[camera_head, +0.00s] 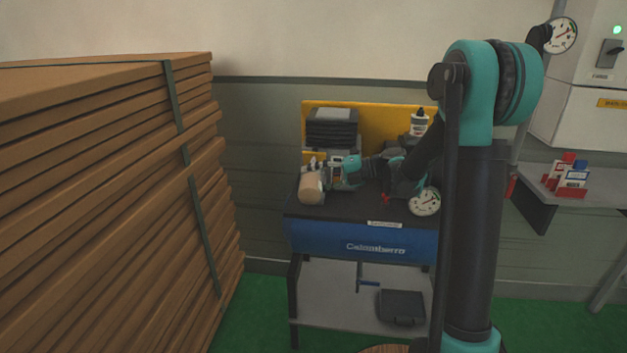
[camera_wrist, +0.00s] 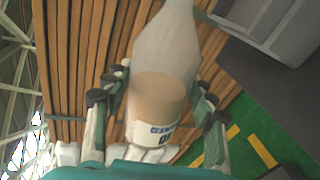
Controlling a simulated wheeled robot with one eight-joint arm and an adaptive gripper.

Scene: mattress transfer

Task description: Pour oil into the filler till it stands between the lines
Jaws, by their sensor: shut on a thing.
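My gripper (camera_head: 345,172) is over the left part of the bench top, pointing left. It is shut on a translucent oil bottle (camera_wrist: 160,95), which fills the middle of the wrist view. The bottle holds tan-brown oil in its lower part and has a white label with dark lettering. Its neck runs out of the top of the wrist view. The fingers press on both sides of it. The blue machine (camera_head: 345,240) lettered "Calamberro" is at the front of the bench. I cannot make out the filler or its lines.
A tall strapped stack of brown boards (camera_head: 110,190) stands at the left. A black case (camera_head: 402,306) lies on the lower shelf. Red and blue containers (camera_head: 572,178) stand far right.

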